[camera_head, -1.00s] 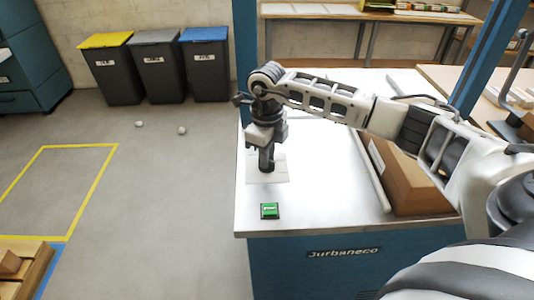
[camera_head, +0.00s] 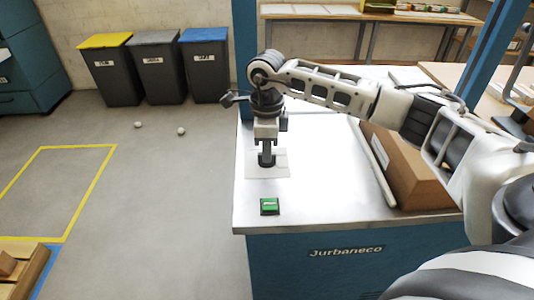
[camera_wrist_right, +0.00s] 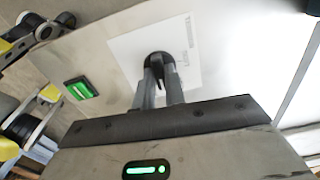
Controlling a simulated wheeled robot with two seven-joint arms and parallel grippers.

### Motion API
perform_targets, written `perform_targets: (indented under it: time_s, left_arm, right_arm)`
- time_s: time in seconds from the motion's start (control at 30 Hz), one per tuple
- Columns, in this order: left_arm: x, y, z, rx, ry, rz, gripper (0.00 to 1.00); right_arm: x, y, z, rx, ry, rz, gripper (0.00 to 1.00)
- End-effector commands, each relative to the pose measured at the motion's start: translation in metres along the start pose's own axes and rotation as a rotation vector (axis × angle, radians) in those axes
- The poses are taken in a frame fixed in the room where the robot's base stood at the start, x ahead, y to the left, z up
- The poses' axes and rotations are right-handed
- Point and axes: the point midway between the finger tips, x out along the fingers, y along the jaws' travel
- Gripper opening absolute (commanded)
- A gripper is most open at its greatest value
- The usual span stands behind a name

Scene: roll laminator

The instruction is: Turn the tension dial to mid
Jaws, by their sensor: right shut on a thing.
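The tension dial (camera_wrist_right: 157,61) is a small black round knob on a white printed plate (camera_wrist_right: 193,62), on the metal top of the blue machine. The plate also shows in the head view (camera_head: 282,171). My right gripper (camera_head: 266,163) points straight down over the plate. In the right wrist view my right gripper (camera_wrist_right: 160,80) has its two fingers shut on the dial, which they partly cover. The dial's pointer and most of the plate's markings cannot be read. My left gripper is not in view.
A green button (camera_head: 270,206) sits near the front edge of the machine top (camera_head: 330,205). A brown box-like block (camera_head: 425,185) and a metal bar lie to the right. Three bins (camera_head: 160,75) stand at the back left, beyond open floor.

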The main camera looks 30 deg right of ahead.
Motion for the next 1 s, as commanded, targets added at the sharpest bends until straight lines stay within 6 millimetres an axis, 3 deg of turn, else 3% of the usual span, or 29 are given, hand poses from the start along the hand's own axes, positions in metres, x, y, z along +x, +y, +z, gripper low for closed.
perform_targets:
  time_s: [0.5,1.0]
  left_arm:
    - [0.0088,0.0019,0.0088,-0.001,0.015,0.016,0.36]
    - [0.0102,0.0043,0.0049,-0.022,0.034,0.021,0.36]
  right_arm:
    - [-0.0005,-0.0010,0.0005,-0.432,-0.003,-0.005,0.00]
    - [-0.0023,-0.0008,0.0008,-0.591,-0.004,-0.005,0.00]
